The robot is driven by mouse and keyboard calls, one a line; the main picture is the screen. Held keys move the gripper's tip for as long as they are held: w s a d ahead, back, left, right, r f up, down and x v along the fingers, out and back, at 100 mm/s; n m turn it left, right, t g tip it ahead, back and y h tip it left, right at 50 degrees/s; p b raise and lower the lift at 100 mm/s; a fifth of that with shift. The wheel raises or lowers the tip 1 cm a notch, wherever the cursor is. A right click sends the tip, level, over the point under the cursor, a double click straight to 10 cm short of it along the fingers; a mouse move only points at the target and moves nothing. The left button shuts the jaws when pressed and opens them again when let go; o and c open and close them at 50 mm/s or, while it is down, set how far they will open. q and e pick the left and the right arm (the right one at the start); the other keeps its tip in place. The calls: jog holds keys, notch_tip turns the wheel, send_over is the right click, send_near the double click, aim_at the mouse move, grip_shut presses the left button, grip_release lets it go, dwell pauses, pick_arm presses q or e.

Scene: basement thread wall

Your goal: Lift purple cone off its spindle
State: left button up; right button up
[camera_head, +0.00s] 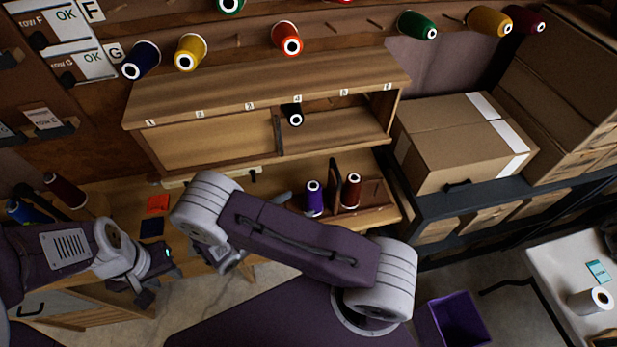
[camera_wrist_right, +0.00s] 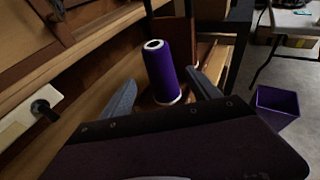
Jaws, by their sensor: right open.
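The purple cone (camera_head: 314,198) stands upright on the lower wooden shelf, beside a dark brown cone (camera_head: 351,190). The purple cone also shows in the right wrist view (camera_wrist_right: 161,70), with a white top and base rim. My right gripper (camera_wrist_right: 160,76) is open, with one grey finger to each side of the purple cone in that view. The fingers do not visibly touch it. In the head view my right arm hides most of this gripper. The spindle is hidden within the cone. My left gripper (camera_head: 142,283) is at the lower left, away from the cones; its jaw gap is unclear.
A cabinet (camera_head: 200,135) with a small black cone (camera_head: 292,114) sits above. A cardboard box (camera_head: 463,140) is to the right. A purple bin (camera_head: 452,322) stands on the floor.

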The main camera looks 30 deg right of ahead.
aim_at(307, 199)
jog(key=shift+s+d+r+p, duration=0.1)
jog(key=shift+s+d+p, duration=0.05)
jog(key=shift+d+p, duration=0.15)
jog(key=shift+w+d+f, duration=0.3)
jog(key=shift+w+d, duration=0.05)
jog(key=shift+d, duration=0.15)
jog(key=shift+w+d+f, duration=0.3)
jog(key=shift+w+d, duration=0.05)
jog(key=shift+d, duration=0.1)
jog(key=shift+w+d+f, duration=0.1)
jog(key=shift+d, duration=0.2)
jog(key=p+x, duration=0.1)
jog(key=x, duration=0.3)
jog(key=shift+d+p, duration=0.1)
jog(key=shift+p, duration=0.25)
jog(key=shift+d+f, duration=0.2)
jog(key=shift+f, duration=0.05)
jog(key=shift+a+r, duration=0.1)
jog(key=c, duration=1.2)
grip_shut()
pick_arm(q)
jog(key=shift+a+r, duration=0.25)
jog(key=shift+r, duration=0.3)
jog(key=shift+a+r, duration=0.25)
jog(key=shift+r, duration=0.25)
jog(key=shift+s+r, duration=0.1)
jog(key=shift+r, duration=0.05)
pick_arm(e)
notch_tip(307, 199, up, 18)
